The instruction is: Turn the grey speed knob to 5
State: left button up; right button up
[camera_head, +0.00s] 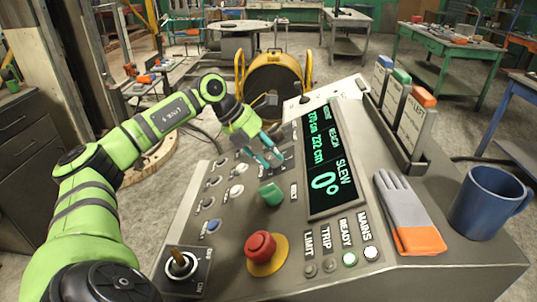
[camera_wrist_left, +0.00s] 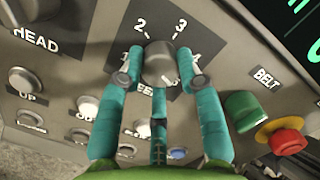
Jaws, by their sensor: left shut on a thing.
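The grey speed knob (camera_wrist_left: 160,63) shows in the left wrist view on the sloping console, with the numbers 2 and 3 above it. The other numbers and part of its label are hidden by the fingers, and I cannot read where its pointer stands. My left gripper (camera_wrist_left: 161,72) has its teal fingers shut on the knob, one on each side, with a third finger below. In the head view my left gripper (camera_head: 268,156) reaches down to the console left of the display, and its fingers mostly hide the knob. My right gripper is not in view.
A green knob (camera_head: 271,194) labelled BELT and a red mushroom button (camera_head: 261,247) stand nearby. Several push buttons lie left. A display (camera_head: 325,165) reads SLEW 0°.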

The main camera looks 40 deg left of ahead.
pick_arm(q)
jog(key=shift+m, duration=0.4)
jog(key=o, duration=1.1)
jog(key=shift+o, duration=0.2)
jog(key=v, duration=1.2)
